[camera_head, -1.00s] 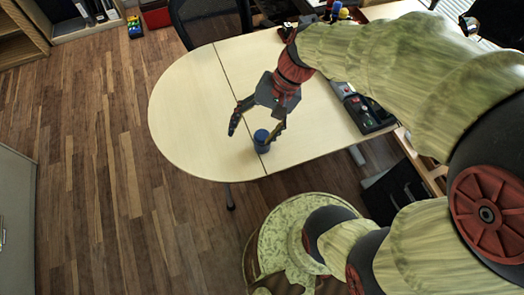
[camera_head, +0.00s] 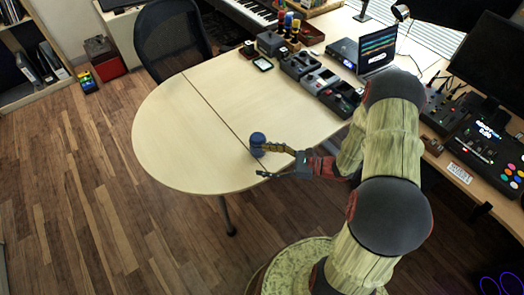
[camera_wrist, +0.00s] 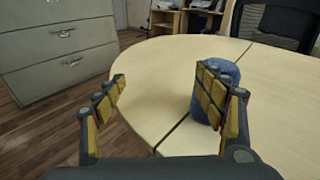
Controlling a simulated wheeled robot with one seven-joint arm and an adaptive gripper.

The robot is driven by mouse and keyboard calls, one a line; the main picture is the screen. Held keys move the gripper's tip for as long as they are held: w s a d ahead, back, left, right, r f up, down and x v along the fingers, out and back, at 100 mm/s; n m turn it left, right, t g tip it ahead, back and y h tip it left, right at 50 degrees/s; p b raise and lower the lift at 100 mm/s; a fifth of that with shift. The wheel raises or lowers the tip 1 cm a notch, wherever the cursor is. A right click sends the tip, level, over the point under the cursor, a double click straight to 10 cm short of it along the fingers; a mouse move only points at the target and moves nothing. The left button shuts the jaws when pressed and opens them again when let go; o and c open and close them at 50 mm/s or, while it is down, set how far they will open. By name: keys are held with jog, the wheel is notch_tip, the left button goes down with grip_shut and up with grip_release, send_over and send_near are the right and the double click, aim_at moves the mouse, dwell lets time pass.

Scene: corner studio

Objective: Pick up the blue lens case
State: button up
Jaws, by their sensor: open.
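The blue lens case (camera_head: 257,144) is a small blue cylinder standing upright on the pale table near its front edge, close to the seam. My gripper (camera_head: 264,162) is open at the table's front edge, low, reaching in from the right. One finger is at the case's side; I cannot tell whether it touches. In the wrist view the case (camera_wrist: 229,72) stands behind the right finger, which hides part of it. The space between the two fingers of my gripper (camera_wrist: 158,92) is empty, and the case is not between them.
The rounded table (camera_head: 180,135) is clear on its left half. Several dark devices (camera_head: 320,80) and a laptop (camera_head: 377,48) stand at its back right. A black chair (camera_head: 175,38) is behind it. Grey drawers (camera_wrist: 60,60) show at left in the wrist view.

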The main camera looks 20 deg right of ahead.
aim_at(257, 138)
jog(key=w+d+m+t, duration=0.1)
jog(key=w+d+f+m+t+h, duration=0.1)
jog(key=d+t, duration=0.1)
jog(key=w+d+m+t, duration=0.1)
jog(key=w, duration=0.1)
jog(key=shift+d+f+m+t+h, duration=0.25)
jog(key=shift+f+m+t+h, duration=0.05)
jog(key=shift+f+m+h, duration=0.1)
jog(key=shift+w, duration=0.3)
jog(key=shift+b+x, duration=0.5)
jog(key=shift+x, duration=0.65)
jog(key=w+a, duration=0.1)
jog(key=w+b, duration=0.1)
jog(key=w, duration=0.1)
jog(key=w+a, duration=0.1)
jog(key=shift+w+a+r+b, duration=0.2)
jog(key=shift+a+r+b, duration=0.15)
jog(key=shift+r+b, duration=0.05)
jog(key=c, duration=0.3)
jog(key=c, duration=1.1)
jog(key=shift+r, duration=0.1)
jog(key=shift+c, duration=0.7)
